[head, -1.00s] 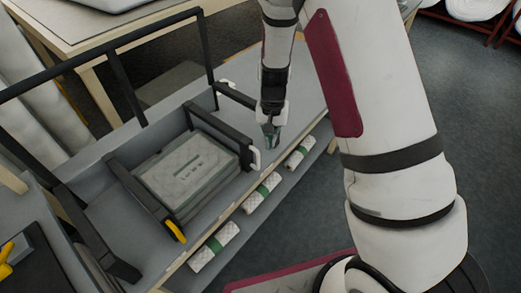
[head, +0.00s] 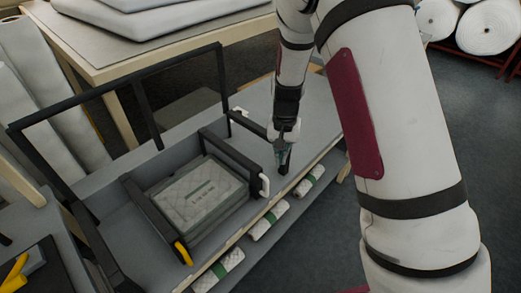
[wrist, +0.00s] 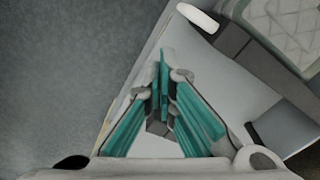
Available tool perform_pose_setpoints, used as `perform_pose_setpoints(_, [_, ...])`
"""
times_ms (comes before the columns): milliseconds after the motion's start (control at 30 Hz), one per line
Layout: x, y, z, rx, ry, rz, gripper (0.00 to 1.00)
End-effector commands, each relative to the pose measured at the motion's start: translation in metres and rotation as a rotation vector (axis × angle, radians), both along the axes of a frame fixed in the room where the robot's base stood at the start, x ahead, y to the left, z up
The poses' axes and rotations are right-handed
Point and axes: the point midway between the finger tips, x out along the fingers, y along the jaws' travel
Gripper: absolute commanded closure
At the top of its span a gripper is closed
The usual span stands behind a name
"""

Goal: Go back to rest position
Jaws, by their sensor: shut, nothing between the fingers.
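My gripper (head: 284,166) points down over the grey workbench (head: 262,108), near its front edge and to the right of the black-framed holder. It is shut and empty. In the wrist view its teal fingers (wrist: 164,85) meet at the tips, with the bench surface and the darker floor beyond them. My arm covers the right part of the bench in the head view.
The black-framed holder (head: 225,151) contains a stack of quilted pads (head: 196,193). Several white rolls with green bands (head: 271,220) lie along the front below the bench edge. A table with white slabs (head: 120,22) stands behind. Open floor (head: 310,255) lies in front.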

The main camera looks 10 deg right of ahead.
Motion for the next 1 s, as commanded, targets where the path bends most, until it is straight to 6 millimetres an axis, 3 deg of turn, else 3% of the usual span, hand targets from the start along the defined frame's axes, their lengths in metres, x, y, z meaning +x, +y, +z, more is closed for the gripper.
perform_pose_setpoints(167, [0.0,0.0,0.0,0.001,0.0,0.0,1.0])
perform_pose_setpoints(267, [-0.001,0.001,0.016,0.011,-0.016,0.008,1.0])
perform_pose_setpoints(567, [-0.036,0.004,0.125,0.071,-0.118,0.091,1.0])
perform_pose_setpoints(800, [-0.088,0.002,0.202,0.085,-0.213,0.182,1.0])
perform_pose_setpoints(1000, [-0.139,-0.002,0.249,0.062,-0.295,0.259,1.0])
